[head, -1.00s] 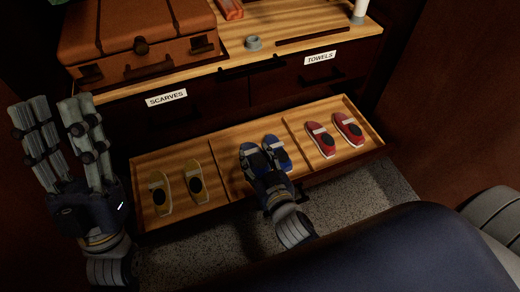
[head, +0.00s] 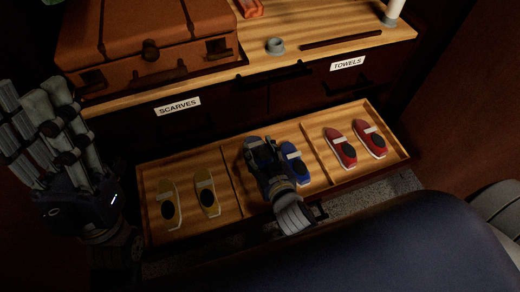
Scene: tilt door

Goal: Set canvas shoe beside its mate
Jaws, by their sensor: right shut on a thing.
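The open drawer (head: 232,208) has three compartments. In its middle one, a blue canvas shoe (head: 295,165) with a pale strap lies on the wooden floor. My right gripper (head: 262,152) is just left of it, in the same compartment, shut on another blue shoe (head: 251,142). My fingers and wrist hide most of the held shoe. The two shoes lie side by side, roughly parallel; I cannot tell whether the held one touches the drawer floor. My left gripper (head: 40,120) is raised at the far left, open and empty, away from the drawer.
Yellow shoes (head: 207,193) lie in the left compartment and red shoes (head: 340,148) in the right one, with thin dividers between. Above are closed drawers labelled SCARVES (head: 178,106) and TOWELS (head: 347,64). A brown suitcase (head: 150,40) stands on the top.

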